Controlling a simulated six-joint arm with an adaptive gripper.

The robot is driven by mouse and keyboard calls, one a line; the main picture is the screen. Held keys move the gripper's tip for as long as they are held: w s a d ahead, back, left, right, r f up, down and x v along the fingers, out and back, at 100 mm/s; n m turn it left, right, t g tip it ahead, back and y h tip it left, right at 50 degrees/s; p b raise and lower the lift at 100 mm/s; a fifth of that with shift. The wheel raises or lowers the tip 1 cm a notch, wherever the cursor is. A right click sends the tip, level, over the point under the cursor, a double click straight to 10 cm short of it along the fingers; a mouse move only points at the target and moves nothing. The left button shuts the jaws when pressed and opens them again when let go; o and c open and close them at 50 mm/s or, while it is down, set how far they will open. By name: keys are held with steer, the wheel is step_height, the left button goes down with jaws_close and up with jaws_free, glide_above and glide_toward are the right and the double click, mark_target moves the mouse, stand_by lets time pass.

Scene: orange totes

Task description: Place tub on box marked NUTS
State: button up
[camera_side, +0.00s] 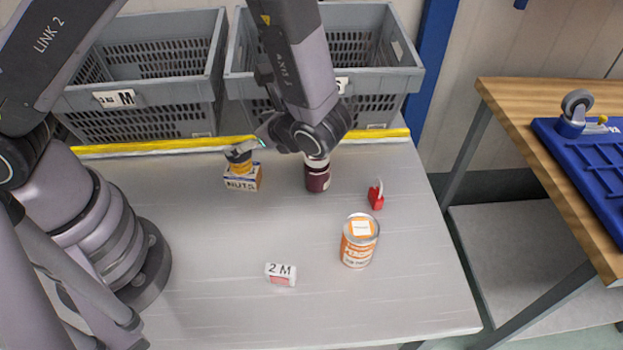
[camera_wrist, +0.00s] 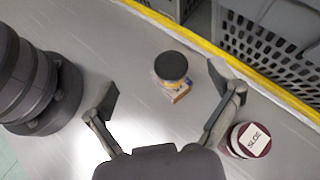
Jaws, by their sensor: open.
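The tub (camera_side: 240,166) has a dark lid and a yellow-orange body. It stands upright on top of the small box marked NUTS (camera_side: 242,183). In the wrist view the tub's round dark lid (camera_wrist: 171,66) shows from above, with a corner of the box (camera_wrist: 180,94) below it. My gripper (camera_wrist: 168,86) is open, its two fingers spread wide to either side of the tub, with nothing between them touching it. In the side view my gripper (camera_side: 251,147) is by the tub's lid and partly covers it.
A dark red jar (camera_side: 318,180) labelled SLOE (camera_wrist: 254,139) stands close to my right finger in the wrist view. An orange can (camera_side: 359,241), a red item (camera_side: 376,196) and a 2 M block (camera_side: 281,274) are nearer. Grey crates (camera_side: 150,90) stand behind the yellow strip (camera_side: 160,146).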

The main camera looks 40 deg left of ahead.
steer(key=s+a+r+n+g+h, duration=0.1)
steer(key=s+a+r+n+h, duration=0.2)
steer(key=r, duration=0.4)
steer(key=s+a+r+n+h, duration=0.1)
steer(key=a+r+n+h, duration=0.2)
steer(key=r+n, duration=0.35)
steer(key=s+a+r+n+t+h, duration=0.2)
steer(key=s+r+n+t+h, duration=0.3)
steer(key=s+r, duration=0.5)
steer(key=shift+s+a+r+n+t+h, duration=0.25)
steer(key=shift+n+t, duration=0.35)
steer(key=shift+n, duration=0.45)
